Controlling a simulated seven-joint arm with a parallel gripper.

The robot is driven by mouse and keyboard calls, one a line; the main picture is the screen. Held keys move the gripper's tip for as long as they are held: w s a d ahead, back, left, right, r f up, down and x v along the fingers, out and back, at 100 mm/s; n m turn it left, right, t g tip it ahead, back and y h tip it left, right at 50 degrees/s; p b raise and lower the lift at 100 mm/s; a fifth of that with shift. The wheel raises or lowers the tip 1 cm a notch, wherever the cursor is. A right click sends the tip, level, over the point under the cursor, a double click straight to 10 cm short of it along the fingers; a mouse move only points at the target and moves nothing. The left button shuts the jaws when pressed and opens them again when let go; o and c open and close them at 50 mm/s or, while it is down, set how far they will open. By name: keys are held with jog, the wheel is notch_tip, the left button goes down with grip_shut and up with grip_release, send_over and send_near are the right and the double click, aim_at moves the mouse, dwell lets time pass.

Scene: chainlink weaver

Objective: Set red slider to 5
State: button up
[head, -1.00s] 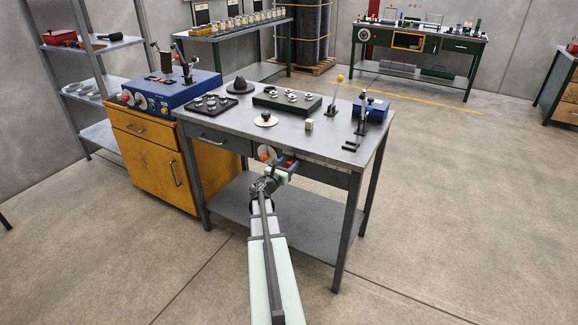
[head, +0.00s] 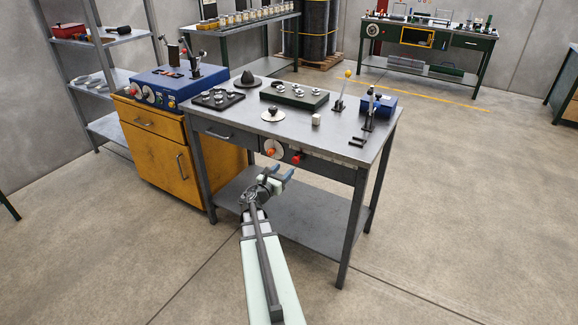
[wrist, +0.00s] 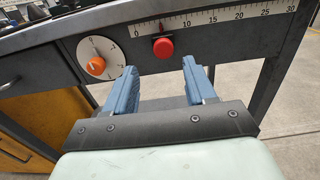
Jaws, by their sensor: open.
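The red slider (wrist: 163,48) is a round red knob under the numbered scale (wrist: 215,18) on the table's front edge. Its red pointer stands between the 0 and the 10, about where the 5 belongs; the figure 5 itself I cannot read. The slider also shows in the head view (head: 297,158). My gripper (wrist: 160,70) has its blue fingers spread wide and empty. It is back from the slider and apart from it, with the knob framed between the fingertips in the wrist view. In the head view my gripper (head: 280,176) is in front of the table edge.
A white dial with an orange knob (wrist: 95,66) sits left of the slider on the same front edge. A drawer handle (head: 218,134) is further left. On the tabletop are a green block with knobs (head: 294,95), a lever (head: 341,90) and a blue device (head: 374,107).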

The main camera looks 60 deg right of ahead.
jog(key=shift+a, duration=2.25)
